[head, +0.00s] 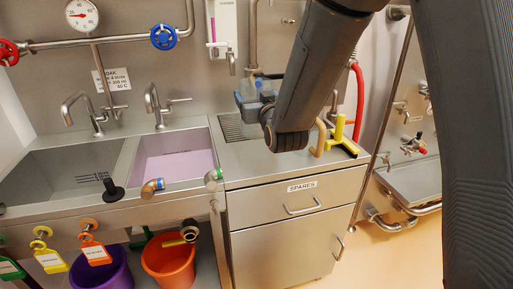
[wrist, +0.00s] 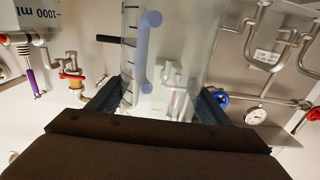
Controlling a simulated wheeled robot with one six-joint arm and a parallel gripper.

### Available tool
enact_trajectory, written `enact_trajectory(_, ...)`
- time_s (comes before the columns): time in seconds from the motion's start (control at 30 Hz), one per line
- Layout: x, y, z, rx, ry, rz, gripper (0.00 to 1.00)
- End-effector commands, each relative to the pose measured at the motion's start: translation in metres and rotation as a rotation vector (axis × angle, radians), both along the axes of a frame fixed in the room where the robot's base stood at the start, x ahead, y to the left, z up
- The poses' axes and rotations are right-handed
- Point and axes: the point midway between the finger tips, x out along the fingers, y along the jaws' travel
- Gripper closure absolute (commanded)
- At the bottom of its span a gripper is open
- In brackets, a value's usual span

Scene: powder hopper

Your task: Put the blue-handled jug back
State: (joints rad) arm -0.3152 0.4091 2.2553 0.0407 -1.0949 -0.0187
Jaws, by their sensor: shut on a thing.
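The blue-handled jug is a clear vessel with dark graduation marks and a pale blue handle (wrist: 146,50). In the wrist view it lies between the two dark fingers of my gripper (wrist: 160,92), which is shut on it. I cannot tell whether the jug touches the counter.
A yellow stand (head: 340,132) is on the counter right of my arm, near a red hose (head: 359,95). Wall pipes with a blue valve wheel (head: 164,37) run behind the sinks. Purple liquid fills the right sink (head: 172,166). The drawer cabinet (head: 300,200) is below.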

Motion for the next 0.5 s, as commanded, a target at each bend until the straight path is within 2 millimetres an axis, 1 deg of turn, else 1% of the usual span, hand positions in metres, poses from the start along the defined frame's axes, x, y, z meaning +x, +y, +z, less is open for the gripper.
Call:
enact_trajectory(0.07,0.000,0.000,-0.006,-0.001,0.002,0.000,0.70)
enact_trajectory(0.2,-0.001,0.000,-0.029,-0.002,0.006,0.000,0.70)
enact_trajectory(0.33,-0.001,0.002,-0.046,-0.001,0.003,0.003,0.70)
enact_trajectory(0.5,0.000,0.002,-0.057,0.000,0.000,0.003,0.70)
